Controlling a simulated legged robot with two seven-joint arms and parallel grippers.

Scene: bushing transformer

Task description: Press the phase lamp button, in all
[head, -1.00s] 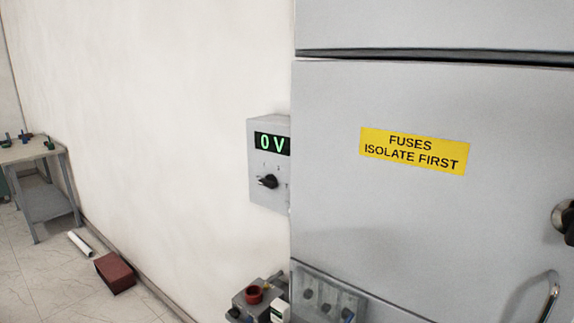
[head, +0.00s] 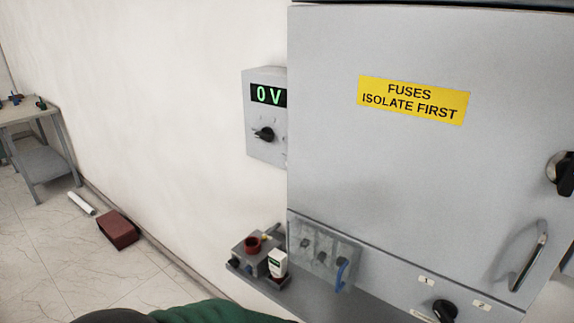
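No part I can clearly identify as a phase lamp button shows. A grey cabinet (head: 400,190) fills the right side, its door shut, with a yellow "FUSES ISOLATE FIRST" label (head: 413,100). A grey wall box (head: 266,116) left of it has a green "0 V" display (head: 268,95) and a black knob (head: 263,134). Below, a small shelf (head: 258,275) holds a grey block with a red ring (head: 253,244) and a small white device (head: 278,263) with a dark face, too small to read. Neither gripper is in view.
A black rotary switch (head: 445,310) sits low on the cabinet, below a door handle (head: 530,256) and a black knob (head: 566,175). A clear-covered panel (head: 322,252) is at its lower left. A workbench (head: 35,150), white tube (head: 81,203) and red box (head: 118,230) are far left.

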